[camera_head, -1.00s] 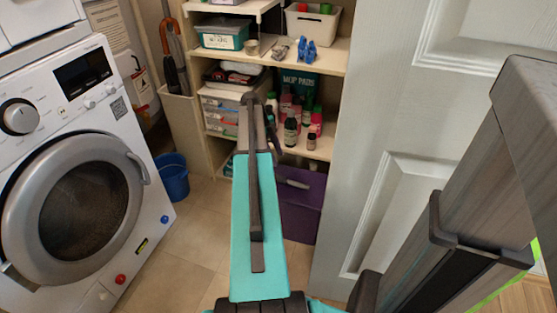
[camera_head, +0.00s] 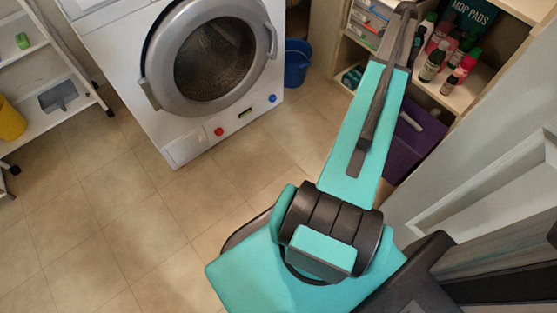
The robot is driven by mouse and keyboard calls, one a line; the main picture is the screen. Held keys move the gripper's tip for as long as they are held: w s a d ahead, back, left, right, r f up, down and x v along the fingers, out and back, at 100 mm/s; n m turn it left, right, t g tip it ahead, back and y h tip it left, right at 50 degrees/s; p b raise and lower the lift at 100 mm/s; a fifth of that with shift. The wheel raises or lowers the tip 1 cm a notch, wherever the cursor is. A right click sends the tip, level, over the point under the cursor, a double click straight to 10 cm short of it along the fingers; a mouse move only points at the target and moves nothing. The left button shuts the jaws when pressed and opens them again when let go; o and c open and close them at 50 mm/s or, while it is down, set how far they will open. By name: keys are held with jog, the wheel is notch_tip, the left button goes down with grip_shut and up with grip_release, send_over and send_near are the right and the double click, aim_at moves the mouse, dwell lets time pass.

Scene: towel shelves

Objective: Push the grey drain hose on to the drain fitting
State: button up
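I cannot make out the grey drain hose or the drain fitting in this view. The white washing machine (camera_head: 120,75) stands at the upper middle with its round door closed. Low on its front are a red round part (camera_head: 219,131) and a blue round part (camera_head: 272,98); I cannot tell whether either belongs to the drain. My turquoise and dark arm rises from the bottom middle towards the upper right, in front of the shelves. My gripper's fingers do not show.
A blue bucket (camera_head: 297,64) stands right of the washer. Shelves with bottles (camera_head: 432,65) and a purple bin (camera_head: 401,150) are at the right, beside a pale door (camera_head: 480,190). A white rack (camera_head: 35,125) is at the left. The tiled floor (camera_head: 130,215) in front is clear.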

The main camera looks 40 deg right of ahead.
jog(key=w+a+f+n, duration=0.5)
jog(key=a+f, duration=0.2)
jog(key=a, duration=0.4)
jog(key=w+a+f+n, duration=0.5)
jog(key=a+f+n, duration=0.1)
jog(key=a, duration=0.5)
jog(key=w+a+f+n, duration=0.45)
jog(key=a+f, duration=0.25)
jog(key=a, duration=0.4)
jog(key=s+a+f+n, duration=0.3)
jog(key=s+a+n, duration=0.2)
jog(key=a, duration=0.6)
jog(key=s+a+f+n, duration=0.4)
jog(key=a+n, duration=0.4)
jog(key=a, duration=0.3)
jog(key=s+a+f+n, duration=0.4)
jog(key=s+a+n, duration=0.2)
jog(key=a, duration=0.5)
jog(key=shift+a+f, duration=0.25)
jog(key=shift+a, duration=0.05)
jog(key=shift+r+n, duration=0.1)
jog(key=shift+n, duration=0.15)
